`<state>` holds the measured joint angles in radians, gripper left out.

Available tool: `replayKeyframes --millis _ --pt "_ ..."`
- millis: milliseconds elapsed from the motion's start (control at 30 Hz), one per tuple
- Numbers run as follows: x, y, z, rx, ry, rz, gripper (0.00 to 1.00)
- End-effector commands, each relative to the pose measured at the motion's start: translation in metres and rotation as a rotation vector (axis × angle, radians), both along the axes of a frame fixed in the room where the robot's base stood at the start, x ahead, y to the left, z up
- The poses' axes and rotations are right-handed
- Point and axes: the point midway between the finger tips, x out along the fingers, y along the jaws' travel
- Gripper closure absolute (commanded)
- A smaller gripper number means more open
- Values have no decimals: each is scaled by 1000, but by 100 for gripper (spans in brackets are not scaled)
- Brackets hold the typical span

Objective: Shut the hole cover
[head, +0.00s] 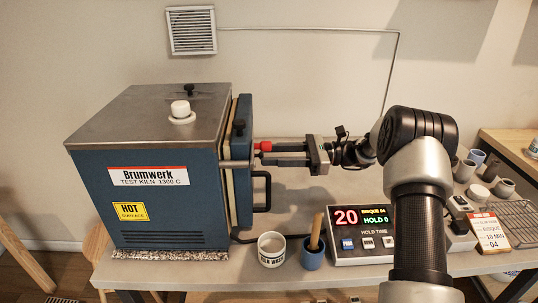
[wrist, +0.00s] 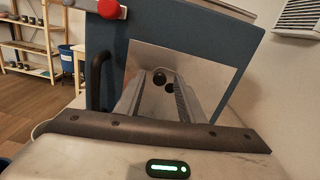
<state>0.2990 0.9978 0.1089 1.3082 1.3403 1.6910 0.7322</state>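The blue kiln (head: 160,195) stands at the left of the table with its door (head: 243,165) on the right side, apparently closed. In the wrist view, a shiny metal plate (wrist: 205,72) is on the door face. Two small dark round spots (wrist: 158,78) show there between my fingers. I cannot tell which is the hole, its cover or a reflection. A red knob (wrist: 108,8) sits at upper left, and also shows in the head view (head: 264,146). My gripper (head: 263,155) is open, its fingers pointing at the door, close to it. I see nothing gripped.
A black door handle (head: 264,192) sticks out below my gripper. A white plug (head: 181,110) sits on the kiln top. A control box (head: 360,235), a white cup (head: 271,250) and a blue cup (head: 313,254) stand in front. Small pots stand at the right.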

Motion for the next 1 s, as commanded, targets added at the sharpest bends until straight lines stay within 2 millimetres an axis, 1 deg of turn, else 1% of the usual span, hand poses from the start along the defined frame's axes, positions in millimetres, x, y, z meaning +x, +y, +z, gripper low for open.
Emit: replayKeyframes --millis 33,133,433,633,667,1000 --pt "0 5 0 -1 0 1 64" --pt "0 10 0 -1 -1 1 64" --pt "0 12 0 0 -1 0 64" --pt "0 12 0 0 -1 0 98" --pt "0 12 0 0 -1 0 100" --pt "0 11 -2 1 -43 -1 100"
